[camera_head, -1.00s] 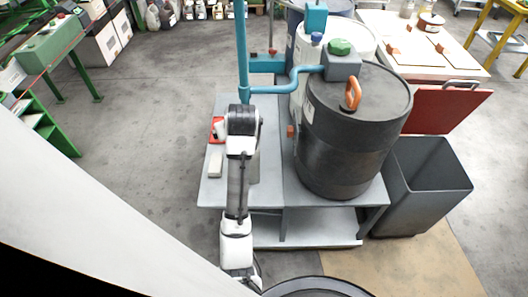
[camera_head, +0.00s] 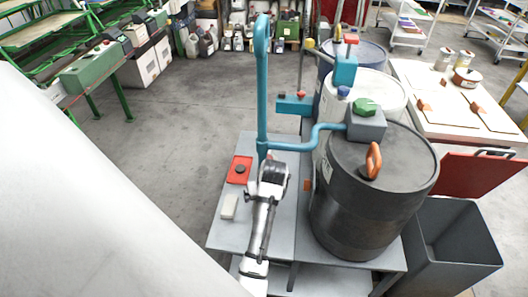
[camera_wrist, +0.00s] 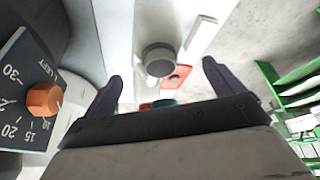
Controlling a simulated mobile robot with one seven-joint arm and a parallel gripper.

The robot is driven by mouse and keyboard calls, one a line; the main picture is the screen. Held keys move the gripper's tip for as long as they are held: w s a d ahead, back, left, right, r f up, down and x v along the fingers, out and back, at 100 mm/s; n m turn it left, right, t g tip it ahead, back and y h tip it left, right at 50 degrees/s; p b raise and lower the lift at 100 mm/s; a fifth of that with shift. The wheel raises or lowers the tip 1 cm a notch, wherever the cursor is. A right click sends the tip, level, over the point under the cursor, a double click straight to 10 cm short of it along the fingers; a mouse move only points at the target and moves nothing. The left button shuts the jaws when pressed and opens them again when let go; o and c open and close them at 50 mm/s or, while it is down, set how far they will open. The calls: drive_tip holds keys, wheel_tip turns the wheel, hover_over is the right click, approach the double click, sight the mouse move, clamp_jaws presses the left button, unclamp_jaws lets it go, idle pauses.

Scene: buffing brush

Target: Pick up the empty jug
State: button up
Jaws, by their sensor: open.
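In the wrist view, a white body with a round dark grey cap (camera_wrist: 158,60) lies ahead between my two dark fingers. It may be the jug, but only part of it shows and I cannot tell whether it is empty. My gripper (camera_wrist: 160,72) is open, with its fingers wide apart and nothing held. In the head view my gripper (camera_head: 272,178) is over the grey bench (camera_head: 225,240), left of the black drum, and the arm hides what lies beneath it.
The black drum (camera_head: 350,215) stands close on the right. A blue pipe (camera_head: 262,90) rises just behind my gripper. A red plate (camera_head: 240,170) and a pale block (camera_head: 229,207) lie to its left. A grey bin (camera_head: 450,240) stands at right. Several jugs (camera_head: 208,42) stand far back.

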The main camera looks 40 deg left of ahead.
drive_tip(key=shift+d+p+x, duration=0.15)
drive_tip(key=shift+p+x, duration=0.25)
drive_tip(key=shift+x, duration=0.95)
drive_tip(key=shift+d+p+x, duration=0.15)
drive_tip(key=shift+p+x, duration=0.25)
drive_tip(key=shift+x, duration=0.95)
drive_tip(key=shift+s+f, duration=0.15)
drive_tip(key=shift+c, duration=0.4)
drive_tip(key=c, duration=1.2)
drive_tip(key=shift+c, duration=0.2)
